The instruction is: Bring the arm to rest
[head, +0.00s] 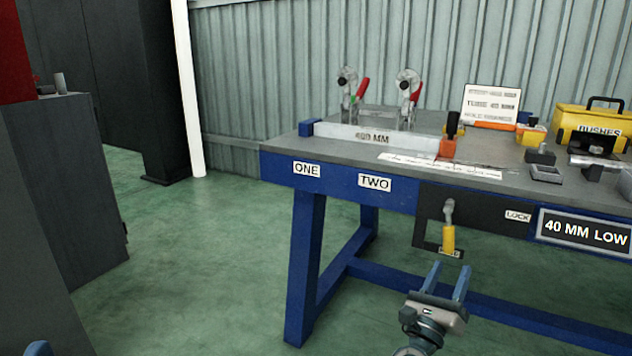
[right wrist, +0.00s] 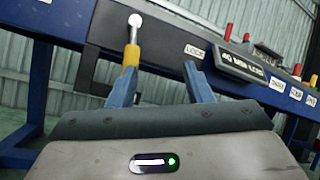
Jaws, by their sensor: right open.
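My right gripper (head: 446,279) is in front of the workbench, below the front edge of its top. Its two blue fingers are apart, with nothing seen between them. In the right wrist view the open fingers (right wrist: 163,85) point at the black front panel (right wrist: 165,60). A lever with a yellow grip (head: 448,240) and a silver knob hangs on that panel, just beyond the fingertips in the head view. In the right wrist view the yellow grip (right wrist: 130,57) appears just beyond the left finger; I cannot tell whether they touch.
The blue workbench (head: 275,168) carries two toggle clamps (head: 408,90), a 400 MM bar (head: 340,134), a yellow BUSHES box (head: 590,125) and a sign reading 40 MM LOW (head: 585,231). A grey cabinet (head: 70,180) stands at left. The green floor (head: 200,260) between is clear.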

